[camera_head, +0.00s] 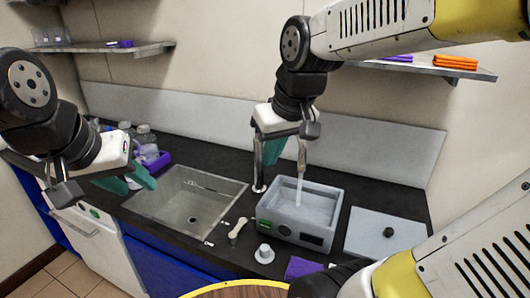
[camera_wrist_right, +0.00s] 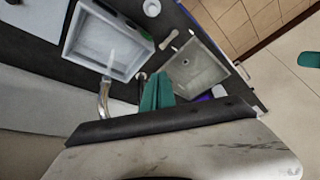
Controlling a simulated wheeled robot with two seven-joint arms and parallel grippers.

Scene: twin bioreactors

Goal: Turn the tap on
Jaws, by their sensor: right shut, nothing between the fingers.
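The metal tap (camera_head: 259,165) rises from the counter behind the grey water bath (camera_head: 270,232). A pale stream of water (camera_head: 299,190) falls from its spout into the bath. In the right wrist view the tap (camera_wrist_right: 103,97) and stream (camera_wrist_right: 111,62) also show. My right gripper (camera_head: 276,152) is by the tap, its teal fingers closed together and empty; they also show in the wrist view (camera_wrist_right: 157,92). I cannot tell whether they touch the tap. The tap's handle is not clearly visible. My left gripper (camera_head: 130,182) hangs left of the sink, fingers apart and empty.
An empty sink (camera_head: 175,212) is left of the bath. A white spoon-like tool (camera_head: 238,228), a small white cup (camera_head: 264,254) and a purple block (camera_head: 303,267) lie in front. A grey lid (camera_head: 372,236) is at right. Bottles (camera_head: 146,140) stand at back left.

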